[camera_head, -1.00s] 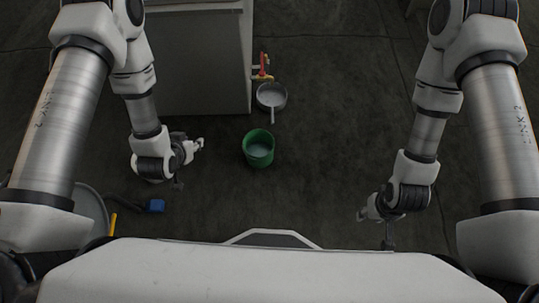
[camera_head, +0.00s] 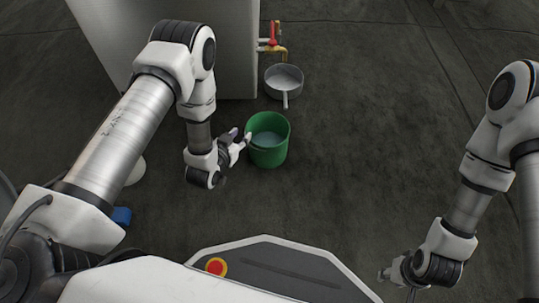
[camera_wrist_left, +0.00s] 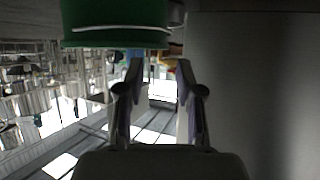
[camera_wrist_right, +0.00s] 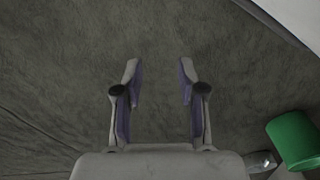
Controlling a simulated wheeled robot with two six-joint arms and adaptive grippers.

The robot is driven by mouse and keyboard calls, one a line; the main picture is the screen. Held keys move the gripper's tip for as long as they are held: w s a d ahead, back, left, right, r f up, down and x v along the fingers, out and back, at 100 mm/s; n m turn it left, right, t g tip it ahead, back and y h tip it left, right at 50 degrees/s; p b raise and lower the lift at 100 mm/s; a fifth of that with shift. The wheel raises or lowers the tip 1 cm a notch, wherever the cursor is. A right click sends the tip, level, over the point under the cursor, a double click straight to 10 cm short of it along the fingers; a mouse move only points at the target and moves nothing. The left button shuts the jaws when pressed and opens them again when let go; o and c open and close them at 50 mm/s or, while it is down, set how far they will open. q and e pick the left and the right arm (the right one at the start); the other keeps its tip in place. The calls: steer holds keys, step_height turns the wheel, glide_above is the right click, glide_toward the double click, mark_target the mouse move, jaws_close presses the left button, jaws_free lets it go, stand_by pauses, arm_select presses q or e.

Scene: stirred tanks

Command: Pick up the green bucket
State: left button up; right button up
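In the left wrist view the bucket (camera_wrist_left: 115,25) fills the upper left, beyond the fingertips. The left fingers (camera_wrist_left: 158,70) are apart with nothing seen between them. My right gripper (camera_head: 388,276) is low at the right, far from the bucket. Its fingers (camera_wrist_right: 158,72) are apart over bare floor, and the bucket (camera_wrist_right: 294,140) shows at the right edge of that view.
A grey pan (camera_head: 284,82) with a handle lies just behind the bucket, under a red-handled valve (camera_head: 273,40) on a large pale tank (camera_head: 170,40). A blue object (camera_head: 121,216) is at the lower left. The floor right of the bucket is clear.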

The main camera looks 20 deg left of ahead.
arm_select(q)
steer(key=b+x, duration=0.4)
steer(key=x, duration=0.2)
steer(key=shift+w+f, duration=0.25)
steer(key=shift+w, duration=0.25)
steer(key=shift+r, duration=0.15)
arm_select(e)
steer(key=f, duration=0.2)
steer(key=w+f, duration=0.1)
steer(key=f, duration=0.1)
steer(key=shift+w+f, duration=0.2)
steer(key=shift+f, duration=0.1)
arm_select(q)
jaws_close()
